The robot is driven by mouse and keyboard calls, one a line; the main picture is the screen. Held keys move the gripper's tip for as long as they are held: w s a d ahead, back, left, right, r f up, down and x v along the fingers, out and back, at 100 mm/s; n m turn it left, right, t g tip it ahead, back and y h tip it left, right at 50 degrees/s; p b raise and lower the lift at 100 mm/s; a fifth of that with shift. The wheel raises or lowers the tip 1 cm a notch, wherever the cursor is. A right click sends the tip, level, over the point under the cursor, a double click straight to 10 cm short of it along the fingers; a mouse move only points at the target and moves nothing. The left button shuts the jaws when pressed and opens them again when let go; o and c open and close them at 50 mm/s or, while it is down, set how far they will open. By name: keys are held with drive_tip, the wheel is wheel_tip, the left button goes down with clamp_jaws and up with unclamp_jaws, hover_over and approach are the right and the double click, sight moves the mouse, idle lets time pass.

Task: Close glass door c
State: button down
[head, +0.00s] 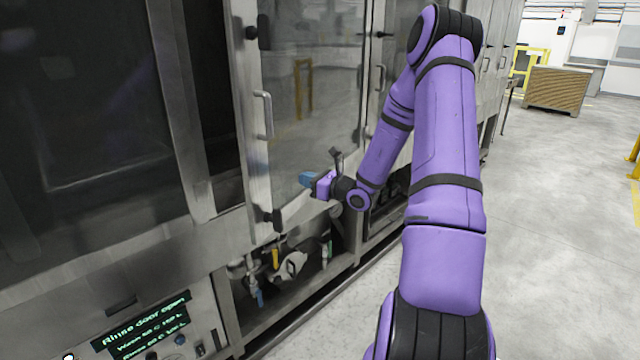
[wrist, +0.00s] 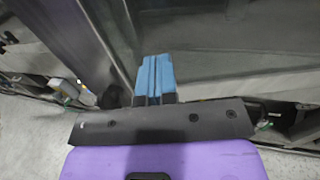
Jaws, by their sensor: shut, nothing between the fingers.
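A framed glass door (head: 310,100) with a metal bar handle (head: 263,115) on its left frame stands partly open in the head view. A dark gap shows between its left edge and the machine's post. No letter on it is readable. My gripper (head: 306,179) is shut and empty, at the lower part of this door's glass. In the wrist view the blue fingertips (wrist: 156,76) are together, in front of the glass (wrist: 220,40) near the bottom frame. I cannot tell whether they touch it.
A display panel (head: 145,325) at the lower left reads "Rinse door open". Valves and pipes (head: 285,262) sit below the door. More doors continue to the right. The floor (head: 560,200) at right is clear, with a brown crate (head: 555,90) far back.

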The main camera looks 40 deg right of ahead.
sight(284, 173)
drive_tip(key=shift+x, duration=2.9)
